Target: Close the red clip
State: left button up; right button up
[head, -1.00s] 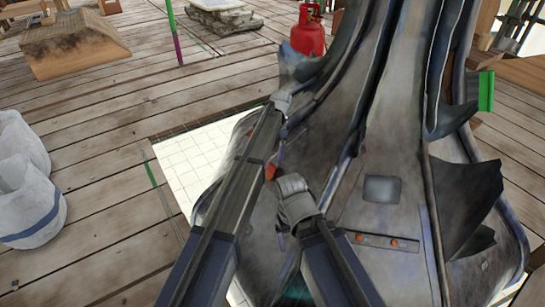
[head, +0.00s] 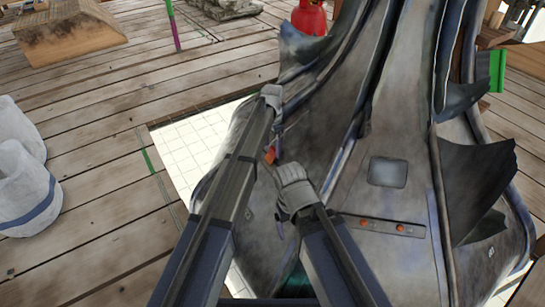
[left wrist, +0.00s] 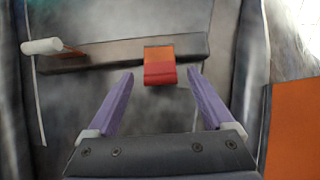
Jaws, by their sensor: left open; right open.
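The red clip (left wrist: 159,66) shows in the left wrist view as a small block, orange above and red below, on a dark bar. My left gripper (left wrist: 161,73) is open, with its two purple fingers apart on either side of the clip's lower end. I cannot tell whether they touch it. In the head view a small orange-red piece (head: 270,156) shows below my left wrist, and the left fingers are mostly hidden.
A white-headed lever (left wrist: 42,46) sticks out left of the clip, and an orange panel (left wrist: 292,130) stands at right. A bar with orange dots (head: 380,226) crosses the spire. Sacks (head: 25,190), a wooden block (head: 68,30) and a red gas bottle (head: 309,17) stand on the planks.

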aim_at(274, 148)
pick_arm(q)
jog(key=shift+f+b, duration=0.85)
jog(key=shift+f, duration=0.5)
pick_arm(e)
notch_tip(274, 148, down, 3)
jog(key=shift+r, duration=0.15)
pick_arm(q)
jog(key=shift+c, duration=0.3)
jog(key=c, duration=1.3)
jog(key=shift+w+d+f+g+y+b, duration=0.3)
jog(key=shift+w+d+y, duration=0.1)
jog(key=shift+y, duration=0.1)
grip_shut()
jog(key=shift+d+f+g+y, duration=0.1)
jog(key=shift+g+y, duration=0.2)
jog(key=shift+y+b, duration=0.4)
jog(key=shift+b, duration=0.05)
grip_release()
jog(key=shift+s, duration=0.1)
pick_arm(e)
jog(key=shift+f, duration=0.75)
